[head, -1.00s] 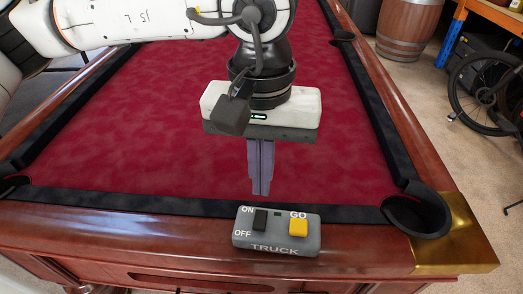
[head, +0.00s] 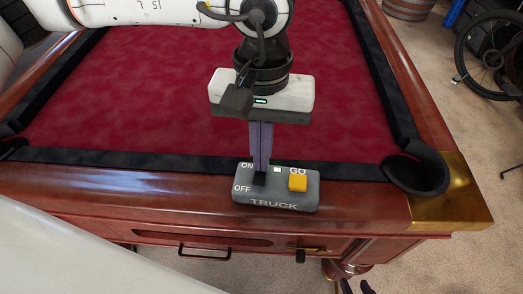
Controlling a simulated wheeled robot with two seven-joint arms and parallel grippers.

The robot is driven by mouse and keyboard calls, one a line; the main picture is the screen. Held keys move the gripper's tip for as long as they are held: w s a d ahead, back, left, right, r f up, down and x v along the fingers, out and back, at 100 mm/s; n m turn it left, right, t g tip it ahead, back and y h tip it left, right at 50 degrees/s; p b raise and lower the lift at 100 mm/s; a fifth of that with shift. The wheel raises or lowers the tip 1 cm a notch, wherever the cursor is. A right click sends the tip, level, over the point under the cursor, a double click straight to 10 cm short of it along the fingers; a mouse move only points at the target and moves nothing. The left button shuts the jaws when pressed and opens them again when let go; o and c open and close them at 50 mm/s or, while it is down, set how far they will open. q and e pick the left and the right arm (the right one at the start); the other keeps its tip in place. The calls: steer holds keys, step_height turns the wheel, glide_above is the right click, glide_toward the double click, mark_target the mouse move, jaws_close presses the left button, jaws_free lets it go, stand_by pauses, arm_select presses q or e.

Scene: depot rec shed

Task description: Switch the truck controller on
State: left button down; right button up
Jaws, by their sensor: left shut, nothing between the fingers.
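The grey truck controller (head: 277,205) sits on the wooden front rail of the pool table. It has a dark ON/OFF switch (head: 259,180) on its left, a yellow GO button (head: 298,182) on its right and a small light (head: 277,170) between them, now glowing pale green. My left gripper (head: 261,171) points down with its fingers shut and empty. Its tips are at the ON end of the switch and hide part of it; they appear to touch it.
The red cloth (head: 170,100) of the table is clear behind the controller. A dark corner pocket (head: 415,176) and brass corner (head: 455,200) lie to the right. A bicycle wheel (head: 490,55) and a barrel (head: 408,8) stand beyond the table.

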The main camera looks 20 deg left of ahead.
arm_select(q)
steer(key=shift+s+f, duration=0.2)
steer(key=shift+s, duration=0.05)
steer(key=shift+s+d+r, duration=0.1)
steer(key=shift+s+d, duration=0.05)
steer(key=shift+s, duration=0.6)
steer(key=r+p, duration=0.1)
steer(key=r, duration=0.1)
steer(key=w+r+p, duration=0.1)
steer(key=r, duration=0.2)
steer(key=shift+w+r, duration=0.15)
step_height(320, 180, up, 9)
steer(key=w, duration=0.2)
steer(key=shift+a+b, duration=0.25)
steer(key=shift+b, duration=0.1)
steer(key=shift+s, duration=0.1)
